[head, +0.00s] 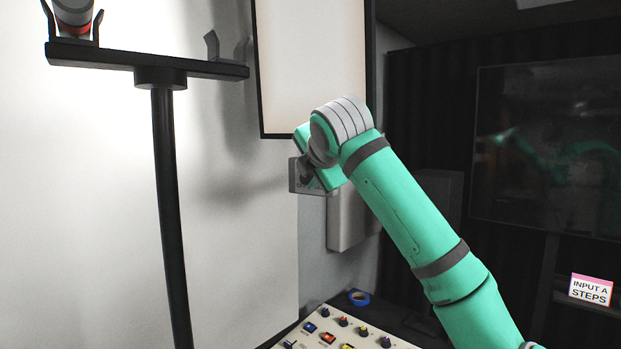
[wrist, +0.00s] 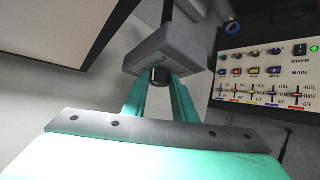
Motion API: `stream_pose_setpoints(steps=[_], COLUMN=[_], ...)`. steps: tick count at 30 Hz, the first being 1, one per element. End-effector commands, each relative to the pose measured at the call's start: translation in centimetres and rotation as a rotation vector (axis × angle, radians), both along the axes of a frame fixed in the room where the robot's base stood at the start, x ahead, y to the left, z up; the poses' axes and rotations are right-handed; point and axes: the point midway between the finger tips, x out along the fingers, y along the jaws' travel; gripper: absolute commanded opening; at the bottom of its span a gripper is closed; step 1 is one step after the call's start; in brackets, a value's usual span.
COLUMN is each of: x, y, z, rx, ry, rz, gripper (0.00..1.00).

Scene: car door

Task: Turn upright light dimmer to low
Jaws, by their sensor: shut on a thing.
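The light dimmer is a small grey box (head: 293,178) on the wall in the head view, mostly hidden behind my gripper (head: 310,178). The knob's pointer and any low or high marking are too small to read.
A cream control panel (wrist: 268,75) with knobs, buttons and sliders lies to the right in the wrist view. A blue tape roll (head: 358,297) sits beside it. A black stand (head: 165,200) rises at the left. A framed panel (head: 312,65) hangs above the dimmer.

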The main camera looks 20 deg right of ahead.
Motion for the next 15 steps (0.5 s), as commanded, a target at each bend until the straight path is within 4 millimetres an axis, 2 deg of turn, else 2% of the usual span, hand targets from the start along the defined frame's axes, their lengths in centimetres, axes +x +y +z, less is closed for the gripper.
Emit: stream_pose_setpoints(steps=[15], x=[0.65], y=[0.93], z=[0.68], rx=[-0.360], ry=[0.331], rz=[0.003], gripper=[0.03])
